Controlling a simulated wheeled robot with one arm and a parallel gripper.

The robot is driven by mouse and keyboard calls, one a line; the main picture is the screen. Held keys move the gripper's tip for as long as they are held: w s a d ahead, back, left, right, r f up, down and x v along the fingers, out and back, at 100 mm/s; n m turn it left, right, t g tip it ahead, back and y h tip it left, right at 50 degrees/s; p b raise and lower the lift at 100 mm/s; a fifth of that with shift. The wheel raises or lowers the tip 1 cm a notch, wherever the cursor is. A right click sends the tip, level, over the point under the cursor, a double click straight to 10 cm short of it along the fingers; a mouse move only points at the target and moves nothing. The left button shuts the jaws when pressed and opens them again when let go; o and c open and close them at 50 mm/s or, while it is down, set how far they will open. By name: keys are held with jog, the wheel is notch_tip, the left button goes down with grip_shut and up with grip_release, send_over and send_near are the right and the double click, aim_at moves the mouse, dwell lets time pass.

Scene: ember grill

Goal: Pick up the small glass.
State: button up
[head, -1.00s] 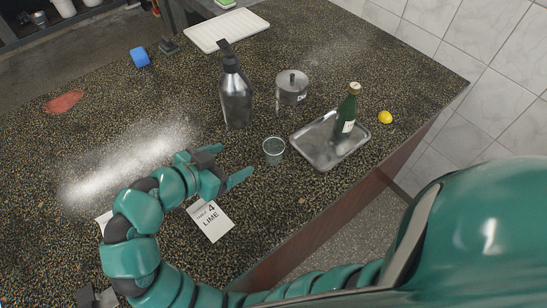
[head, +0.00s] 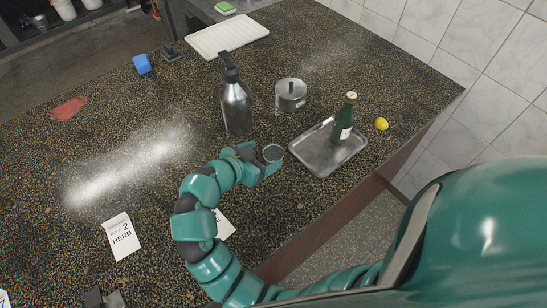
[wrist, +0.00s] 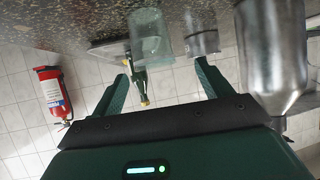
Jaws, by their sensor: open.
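The small clear glass (head: 273,153) stands upright on the speckled counter, left of the metal tray. My gripper (head: 262,160) is open and right at the glass, reaching from its left side. In the wrist view, which shows the counter at the top, the glass (wrist: 150,30) appears between the lines of my two fingers (wrist: 162,72), nearer the left one. The fingers are apart and not closed on it. Whether the glass is fully between the fingertips I cannot tell.
Close by stand a tall steel dispenser (head: 236,108), a lidded steel pot (head: 291,96) and the tray (head: 318,165) with a green bottle (head: 343,122). A lemon (head: 382,124) lies farther right.

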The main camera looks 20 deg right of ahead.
aim_at(279, 150)
jog(key=shift+s+p+x, duration=0.2)
jog(key=shift+p+x, duration=0.45)
jog(key=shift+x, duration=0.3)
jog(key=shift+s+p+x, duration=0.15)
jog(key=shift+p+x, duration=0.5)
jog(key=shift+x, duration=1.15)
jog(key=shift+s+f, duration=0.1)
jog(key=shift+c, duration=0.5)
jog(key=c, duration=1)
